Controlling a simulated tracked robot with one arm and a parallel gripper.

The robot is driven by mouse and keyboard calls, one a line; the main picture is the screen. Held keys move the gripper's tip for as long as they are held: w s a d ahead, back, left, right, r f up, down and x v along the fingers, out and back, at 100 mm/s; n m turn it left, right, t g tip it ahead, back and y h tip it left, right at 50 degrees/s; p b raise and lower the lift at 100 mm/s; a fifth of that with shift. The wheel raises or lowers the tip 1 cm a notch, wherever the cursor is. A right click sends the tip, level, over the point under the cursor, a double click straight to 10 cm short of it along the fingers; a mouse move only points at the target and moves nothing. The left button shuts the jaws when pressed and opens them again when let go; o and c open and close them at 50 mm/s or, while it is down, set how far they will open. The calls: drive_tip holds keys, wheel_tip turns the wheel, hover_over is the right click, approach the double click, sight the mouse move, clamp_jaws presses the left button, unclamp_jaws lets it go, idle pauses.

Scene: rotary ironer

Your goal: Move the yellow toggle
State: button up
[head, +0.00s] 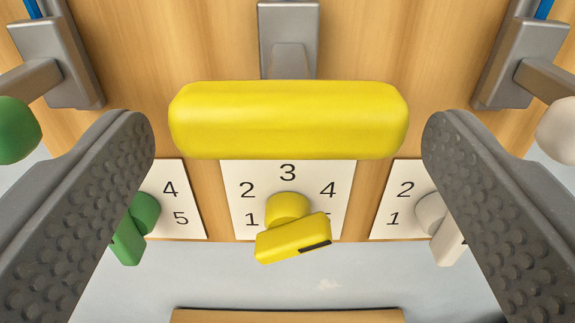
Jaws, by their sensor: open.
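A wide yellow bar with rounded ends (288,118) stands across the middle of the head view, in front of a grey bracket (288,40) on the wooden panel; it looks like the toggle's handle. My gripper (288,135) is open, one dark studded finger on each side. The bar's ends lie between the fingertips in the picture, with a narrow gap at each side and no visible contact. Below the bar, a yellow rotary knob (292,236) sits on a white numbered plate (340,200). Its black mark is at the lower right, and the knob partly hides the 5.
A green-tipped lever (18,130) and green knob (127,250) are at left. A whitish-tipped lever (557,130) and whitish knob (447,247) are at right, partly behind my finger. Below the panel is a pale grey surface (220,280) with a wooden edge (288,315).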

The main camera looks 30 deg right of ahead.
drive_tip(key=v, duration=1)
drive_tip(key=shift+f, duration=0.1)
drive_tip(key=w+a+r+n+t+y, duration=0.2)
drive_tip(key=a+r+n+y, duration=0.2)
drive_tip(key=a+r+y, duration=0.85)
drive_tip(key=s+r+n+h, duration=0.1)
drive_tip(key=s+r, duration=0.5)
drive_tip(key=r, duration=0.4)
drive_tip(key=s+r+n+g+h, duration=0.1)
drive_tip(key=s+r, duration=0.6)
drive_tip(key=r, duration=0.4)
drive_tip(key=shift+s+n+g, duration=0.2)
drive_tip(key=shift+n+g, duration=0.1)
drive_tip(key=shift+n, duration=0.1)
drive_tip(key=shift+a+h, duration=0.15)
drive_tip(key=shift+h, duration=0.1)
